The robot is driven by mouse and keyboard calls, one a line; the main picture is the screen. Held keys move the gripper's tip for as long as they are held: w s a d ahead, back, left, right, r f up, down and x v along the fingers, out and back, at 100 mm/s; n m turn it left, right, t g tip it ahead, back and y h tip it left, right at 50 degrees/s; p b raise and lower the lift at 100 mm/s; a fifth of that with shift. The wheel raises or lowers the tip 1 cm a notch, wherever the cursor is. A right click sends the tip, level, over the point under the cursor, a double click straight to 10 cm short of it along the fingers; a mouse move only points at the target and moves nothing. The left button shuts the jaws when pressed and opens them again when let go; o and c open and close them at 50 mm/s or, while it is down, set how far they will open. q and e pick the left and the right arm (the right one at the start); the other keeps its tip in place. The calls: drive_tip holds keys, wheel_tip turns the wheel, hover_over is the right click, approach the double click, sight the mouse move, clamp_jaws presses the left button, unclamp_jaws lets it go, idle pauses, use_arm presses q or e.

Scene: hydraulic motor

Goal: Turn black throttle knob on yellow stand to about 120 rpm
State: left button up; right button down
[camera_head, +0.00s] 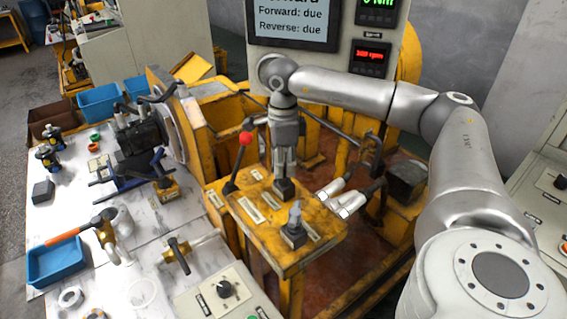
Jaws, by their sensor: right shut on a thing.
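The yellow stand (262,240) is in the middle of the head view, its top labelled with several small plates. My right gripper (284,176) points straight down over the back of its top and is shut on the black throttle knob (284,189). The fingers hide most of the knob, so its turn angle cannot be told. A red display (370,54) on the panel behind shows digits too small to read. My left gripper is not in view.
A red-ball lever (240,155) rises left of my gripper, and a grey lever on a dark base (294,230) stands in front. Silver fittings (345,196) are just right of the stand. A white table (75,210) with tools and blue bins is at left.

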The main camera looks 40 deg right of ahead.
drive_tip(key=c, duration=1.2)
unclamp_jaws()
drive_tip(key=shift+r, duration=0.1)
wheel_tip(320, 180, up, 12)
drive_tip(key=shift+f, duration=0.1)
drive_tip(key=shift+o, duration=0.2)
